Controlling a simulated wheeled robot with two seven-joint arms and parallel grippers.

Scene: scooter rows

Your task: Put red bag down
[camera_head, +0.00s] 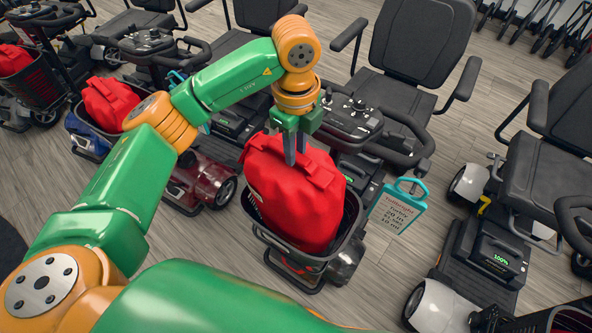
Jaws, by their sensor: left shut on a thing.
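A red bag (296,195) sits in the black front basket (333,253) of a scooter in the middle of the view. My left gripper (290,158) comes down from above and is shut on the top of the red bag. The bag's lower part is hidden by the basket wall, so I cannot tell whether it rests on the basket floor. My right gripper does not show.
Another red bag (108,103) lies in a basket at the left, and a further red bag (13,60) is at the far left. A teal-framed sign (398,207) hangs beside the middle scooter. A scooter seat (415,45) stands behind. Bare wooden floor (395,265) shows between the scooters.

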